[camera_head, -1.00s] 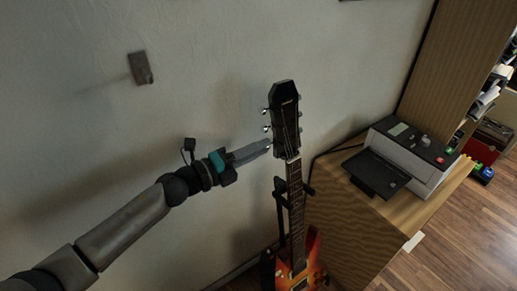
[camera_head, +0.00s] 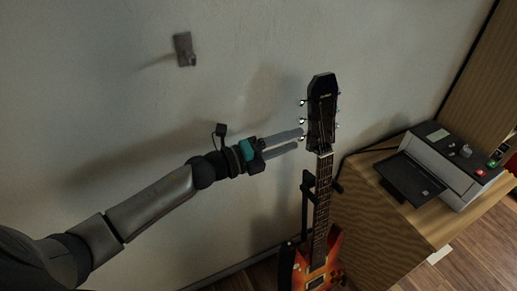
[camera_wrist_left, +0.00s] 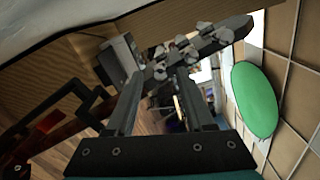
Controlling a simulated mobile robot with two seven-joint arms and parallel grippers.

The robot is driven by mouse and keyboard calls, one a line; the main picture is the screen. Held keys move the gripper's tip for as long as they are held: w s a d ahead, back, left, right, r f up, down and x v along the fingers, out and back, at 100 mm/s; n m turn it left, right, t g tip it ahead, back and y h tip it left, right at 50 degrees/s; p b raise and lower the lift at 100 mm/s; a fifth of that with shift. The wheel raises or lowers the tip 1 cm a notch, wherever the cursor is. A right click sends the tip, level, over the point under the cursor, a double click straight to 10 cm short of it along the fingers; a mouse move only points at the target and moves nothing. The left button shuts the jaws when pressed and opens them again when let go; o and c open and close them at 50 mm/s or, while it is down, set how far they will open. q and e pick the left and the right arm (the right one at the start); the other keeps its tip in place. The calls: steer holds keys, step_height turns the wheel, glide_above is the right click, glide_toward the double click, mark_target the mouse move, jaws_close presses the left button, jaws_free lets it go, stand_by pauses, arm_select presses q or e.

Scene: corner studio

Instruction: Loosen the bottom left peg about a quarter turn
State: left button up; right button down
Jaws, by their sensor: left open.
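An orange-red electric guitar stands upright, its black headstock (camera_head: 322,104) bearing small silver pegs on both edges. The bottom left peg (camera_head: 302,138) is the lowest on the left edge. My left gripper (camera_head: 299,139) comes in from the left, open, with its two fingertips close beside that peg. I cannot tell whether they touch it. In the left wrist view, the open fingers (camera_wrist_left: 160,76) point at the pegged headstock (camera_wrist_left: 210,44), and a peg shows between or just beyond the tips. My right gripper is not in view.
A dark stand (camera_head: 308,196) holds the guitar against the pale wall. To the right, a printer (camera_head: 447,165) with a dark tray sits on a wooden cabinet (camera_head: 388,225). The wall around my left arm is clear.

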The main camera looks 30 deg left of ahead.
arm_select(q)
steer(key=v, duration=1.4)
steer(key=shift+s+a, duration=0.15)
steer(key=shift+s, duration=0.05)
steer(key=s+a+f+n+y, duration=0.1)
steer(key=a+f+n+y, duration=0.2)
steer(key=f+n, duration=0.3)
steer(key=s+a+f+n+y, duration=0.1)
steer(key=a+f+n+y, duration=0.2)
steer(key=f, duration=0.6)
steer(key=a+f+n+y, duration=0.3)
steer(key=f+n, duration=0.2)
steer(key=f, duration=0.2)
steer(key=s+f+n+g+y, duration=0.2)
steer(key=s+f+n+g, duration=0.15)
steer(key=s+f, duration=0.45)
steer(key=s+d+f+n+g, duration=0.4)
steer(key=s+d+f, duration=0.3)
steer(key=s+f, duration=0.3)
steer(key=s+d+f+n+g, duration=0.4)
steer(key=s+d+f, duration=0.3)
steer(key=s, duration=0.7)
step_height(320, 180, down, 3)
steer(key=shift+d+r+g, duration=0.1)
steer(key=shift+d+g, duration=0.2)
steer(key=shift+g, duration=0.55)
steer(key=shift+n, duration=0.25)
